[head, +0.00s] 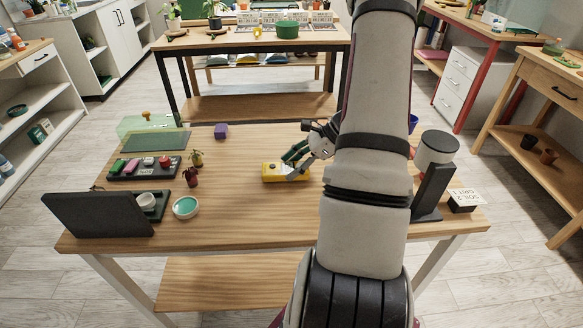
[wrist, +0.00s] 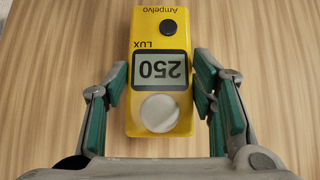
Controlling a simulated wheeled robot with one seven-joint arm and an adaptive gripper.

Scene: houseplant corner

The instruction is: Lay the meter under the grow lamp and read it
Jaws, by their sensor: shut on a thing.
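The yellow lux meter (head: 272,172) is at the middle of the wooden table. In the wrist view the meter (wrist: 160,20) appears upside down, with "LUX", a display reading 250, a dark button and a pale round sensor dome. My gripper (head: 297,163) is at the meter. In the wrist view its green-padded fingers (wrist: 160,108) are on either side of the meter, shut on it. Whether the meter touches the table is hard to tell. A dark stand with a pale cylindrical head (head: 437,148), which looks like the grow lamp, stands at the right, away from the meter.
A "SOIL 2 CART 1" card (head: 466,198) stands by the lamp. At left are a black panel (head: 98,214), a teal dish (head: 186,207), a dark tray (head: 145,167) of small items, two small plants (head: 191,177) and a purple block (head: 221,131). The table's front middle is clear.

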